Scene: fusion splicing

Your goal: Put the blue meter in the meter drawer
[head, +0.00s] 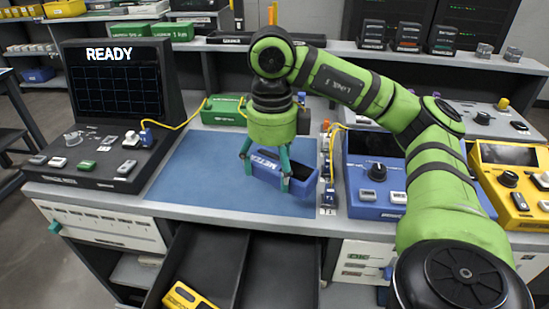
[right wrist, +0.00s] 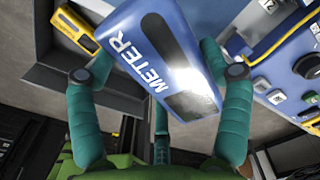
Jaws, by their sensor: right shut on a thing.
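The blue meter (head: 268,166), with white METER lettering, is in my right gripper (head: 264,172), which is shut on it. The meter is tilted and appears to be over the blue mat, towards its right side. In the right wrist view the meter (right wrist: 165,60) lies between the two teal fingers, its lettered face towards the camera. An open drawer (head: 243,270) below the bench's front edge has two dark compartments. A yellow device (head: 187,297) lies in the left one; the right one looks empty. My left gripper is not in view.
The blue mat (head: 190,178) is largely clear. A READY console (head: 115,100) stands to its left and a blue splicer-like unit (head: 376,175) to its right. A green box (head: 222,110) sits behind. A yellow unit (head: 512,185) stands at far right.

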